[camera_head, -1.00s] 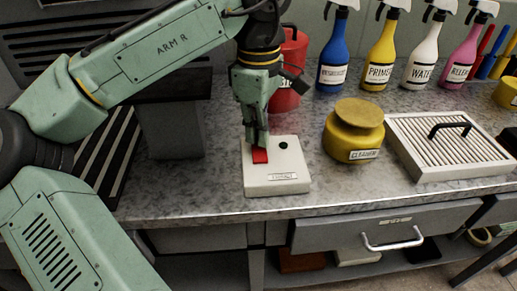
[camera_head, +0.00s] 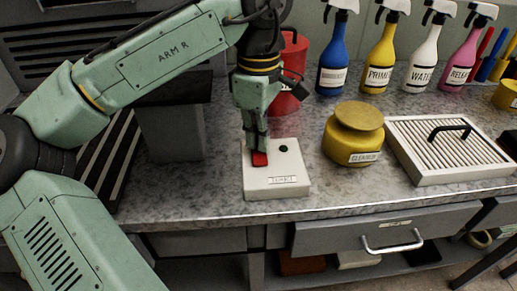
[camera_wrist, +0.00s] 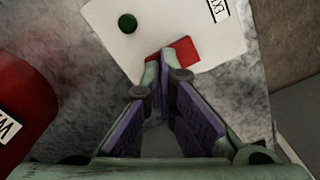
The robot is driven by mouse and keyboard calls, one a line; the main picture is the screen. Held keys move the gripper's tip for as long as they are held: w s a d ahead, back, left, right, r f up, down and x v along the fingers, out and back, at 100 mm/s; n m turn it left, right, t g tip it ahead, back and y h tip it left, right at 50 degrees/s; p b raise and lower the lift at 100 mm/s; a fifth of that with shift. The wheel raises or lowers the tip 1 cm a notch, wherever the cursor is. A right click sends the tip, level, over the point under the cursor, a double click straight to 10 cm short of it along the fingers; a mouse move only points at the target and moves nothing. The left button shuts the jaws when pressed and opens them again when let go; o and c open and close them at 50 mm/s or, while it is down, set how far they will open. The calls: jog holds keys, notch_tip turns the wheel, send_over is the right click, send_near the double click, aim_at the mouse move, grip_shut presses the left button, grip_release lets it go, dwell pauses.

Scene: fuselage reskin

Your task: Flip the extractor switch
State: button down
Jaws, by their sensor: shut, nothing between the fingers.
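The extractor switch box (camera_head: 280,182) is a white box with a label on its front, standing on the grey speckled worktop. It carries a red rocker (camera_head: 260,160) on its left and a dark green round spot (camera_head: 283,149) on its right. My gripper (camera_head: 258,150) points down with its shut fingertips at the red rocker, and they seem to touch it. In the wrist view the fingertips (camera_wrist: 163,68) lie at the edge of the red rocker (camera_wrist: 187,52) and hide part of it. The green spot (camera_wrist: 127,22) also shows there, dark.
A red can (camera_head: 291,75) stands close behind my gripper. A yellow cleaner jar (camera_head: 352,150) and a vented panel with a handle (camera_head: 450,160) lie to the right. Several spray bottles (camera_head: 380,60) stand at the back. The worktop's front edge is close below the box.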

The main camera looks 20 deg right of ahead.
jog(key=shift+r+p, duration=2.85)
jog(key=shift+r, duration=0.4)
jog(key=shift+f, duration=0.1)
